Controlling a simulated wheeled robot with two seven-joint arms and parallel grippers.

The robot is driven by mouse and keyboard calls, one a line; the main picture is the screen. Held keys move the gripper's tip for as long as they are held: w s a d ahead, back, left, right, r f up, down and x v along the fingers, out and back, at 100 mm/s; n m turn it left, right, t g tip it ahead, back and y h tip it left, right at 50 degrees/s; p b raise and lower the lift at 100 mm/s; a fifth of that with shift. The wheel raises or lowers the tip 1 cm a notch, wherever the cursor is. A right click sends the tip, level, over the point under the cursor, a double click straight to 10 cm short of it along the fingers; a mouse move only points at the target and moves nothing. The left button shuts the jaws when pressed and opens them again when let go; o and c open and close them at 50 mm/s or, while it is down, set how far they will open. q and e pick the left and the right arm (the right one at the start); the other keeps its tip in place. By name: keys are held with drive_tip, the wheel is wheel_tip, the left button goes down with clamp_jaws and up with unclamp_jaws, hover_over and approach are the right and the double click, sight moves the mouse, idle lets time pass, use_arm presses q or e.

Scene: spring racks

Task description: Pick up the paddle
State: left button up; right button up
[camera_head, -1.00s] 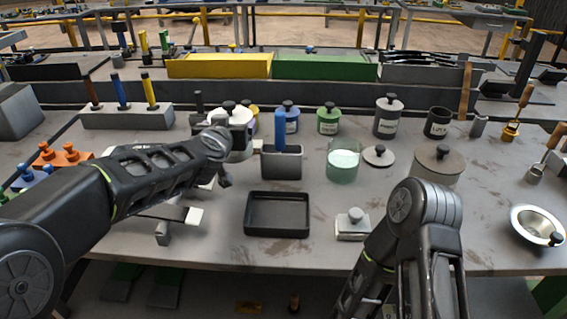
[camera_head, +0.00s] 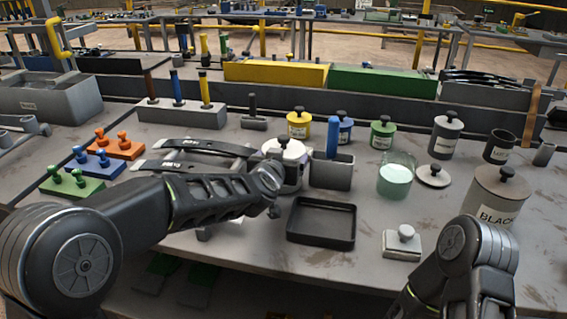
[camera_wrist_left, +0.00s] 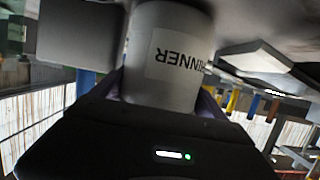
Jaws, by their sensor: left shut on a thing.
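A wooden stick that looks like a paddle (camera_head: 532,115) stands at the far right of the head view, away from both arms. My left gripper (camera_wrist_left: 163,95) is shut on a white can (camera_wrist_left: 168,55) with a THINNER label, and the can fills the middle of the left wrist view. The fingers are mostly hidden there. My right arm is at the lower right; its gripper is not visible.
A black tray (camera_head: 321,244) lies in front. A grey holder with a blue handle (camera_head: 333,138) stands close right of the can. A glass of pale green liquid (camera_head: 396,180), a large BLACK pot (camera_head: 496,198) and several lidded jars stand to the right. Dark curved bars (camera_head: 207,146) lie left.

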use_arm(q)
drive_tip(key=shift+f, duration=0.15)
drive_tip(key=o, duration=1.8)
drive_tip(key=shift+f, duration=0.25)
drive_tip(key=shift+r, duration=0.15)
drive_tip(key=p+v, duration=0.1)
drive_tip(key=v, duration=1.1)
